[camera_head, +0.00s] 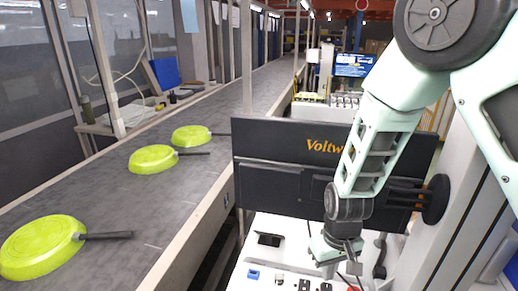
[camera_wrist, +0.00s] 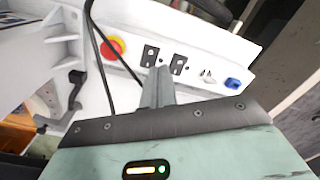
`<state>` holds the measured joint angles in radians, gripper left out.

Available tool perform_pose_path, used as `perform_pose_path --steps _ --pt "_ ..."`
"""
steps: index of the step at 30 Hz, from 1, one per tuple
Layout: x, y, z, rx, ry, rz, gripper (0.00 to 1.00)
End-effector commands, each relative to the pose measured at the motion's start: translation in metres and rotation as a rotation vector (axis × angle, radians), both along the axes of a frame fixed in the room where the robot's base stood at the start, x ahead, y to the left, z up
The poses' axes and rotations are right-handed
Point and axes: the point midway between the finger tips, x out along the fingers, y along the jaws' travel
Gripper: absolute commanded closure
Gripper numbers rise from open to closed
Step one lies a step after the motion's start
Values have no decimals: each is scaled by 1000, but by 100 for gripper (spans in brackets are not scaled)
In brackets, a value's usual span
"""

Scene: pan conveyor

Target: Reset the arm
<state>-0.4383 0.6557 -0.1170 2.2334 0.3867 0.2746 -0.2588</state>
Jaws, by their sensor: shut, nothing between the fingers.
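My arm hangs down at the right of the head view, in front of a black panel marked "Voltw…". My gripper (camera_head: 354,268) points down over the white machine top at the bottom right. In the wrist view my gripper (camera_wrist: 160,72) shows as two fingers held together, with nothing between them. It is apart from the pans. Beyond the fingertips lies the white panel (camera_wrist: 185,30) with a red and yellow button (camera_wrist: 111,47), black switches and a blue connector (camera_wrist: 232,84).
Several green pans, such as the near one (camera_head: 40,248), lie upside down on the grey conveyor (camera_head: 120,215) at the left. The black panel (camera_head: 280,165) stands close behind my forearm. A black cable (camera_wrist: 100,60) runs near the gripper.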

Motion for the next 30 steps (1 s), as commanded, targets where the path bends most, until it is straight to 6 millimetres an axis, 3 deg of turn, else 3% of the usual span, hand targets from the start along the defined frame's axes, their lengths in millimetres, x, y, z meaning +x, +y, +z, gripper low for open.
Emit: perform_pose_path --steps 7,12,15,21,30 --pt "-63 53 89 111 17 151 100" --pt "-122 65 141 115 13 288 100" --pt "-151 62 160 92 0 355 100" --pt "-185 52 178 39 -23 431 100" --pt "-191 49 180 25 -27 446 100"
